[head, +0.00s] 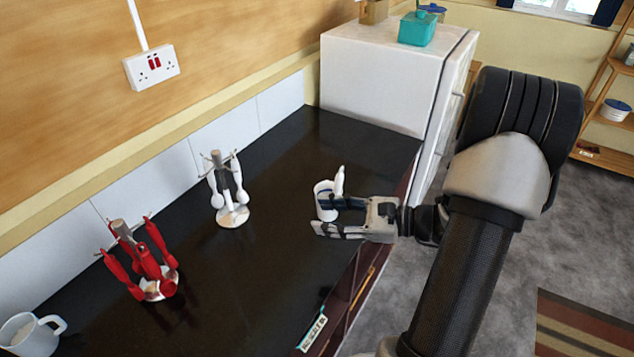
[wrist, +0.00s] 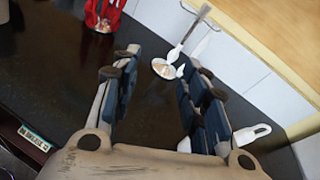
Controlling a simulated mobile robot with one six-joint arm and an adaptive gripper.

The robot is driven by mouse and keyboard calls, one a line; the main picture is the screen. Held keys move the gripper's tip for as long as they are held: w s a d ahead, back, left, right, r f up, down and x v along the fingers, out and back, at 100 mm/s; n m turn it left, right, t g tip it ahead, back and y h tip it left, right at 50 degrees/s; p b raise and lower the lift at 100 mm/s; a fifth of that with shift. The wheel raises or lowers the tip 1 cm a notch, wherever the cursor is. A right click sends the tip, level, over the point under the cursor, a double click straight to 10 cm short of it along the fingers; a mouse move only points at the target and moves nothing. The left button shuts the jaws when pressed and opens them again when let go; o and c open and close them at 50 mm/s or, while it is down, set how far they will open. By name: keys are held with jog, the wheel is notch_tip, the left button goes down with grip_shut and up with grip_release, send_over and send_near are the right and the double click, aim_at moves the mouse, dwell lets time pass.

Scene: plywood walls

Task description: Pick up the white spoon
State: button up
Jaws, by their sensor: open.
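A wooden-topped stand with a white base (head: 233,217) holds hanging white utensils (head: 238,175) with rounded ends low down, spoon-like, left of my gripper. I cannot tell for sure which one is the white spoon. The stand's base also shows in the wrist view (wrist: 163,69), beyond and between my fingertips. My gripper (head: 327,217) is open and empty over the dark counter's front side, pointing left.
A second stand holds red utensils (head: 150,262) at the left. A white mug (head: 32,338) is at the lower left corner. A white fridge (head: 380,75) closes the counter's far end. The wall runs along the back. The counter (head: 265,255) between gripper and stands is clear.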

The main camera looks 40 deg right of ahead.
aim_at(339, 187)
jog(key=s+d+f+m+t+h, duration=0.25)
jog(key=d+f+m+h, duration=0.2)
jog(key=d, duration=0.25)
jog(key=s+d+f+m+t+h, duration=0.25)
jog(key=d+m, duration=0.25)
jog(key=d, duration=0.3)
jog(key=shift+t+h, duration=0.4)
jog(key=w+a+b, duration=0.1)
jog(key=w, duration=0.4)
jog(key=w+a+b, duration=0.1)
jog(key=w, duration=0.5)
jog(key=w+b, duration=0.1)
jog(key=w, duration=0.4)
jog(key=shift+w+a+r+b, duration=0.15)
jog(key=shift+w+a+b, duration=0.05)
jog(key=shift+a+b, duration=0.2)
jog(key=shift+w, duration=0.4)
jog(key=shift+r, duration=0.1)
jog(key=shift+c, duration=0.6)
grip_shut()
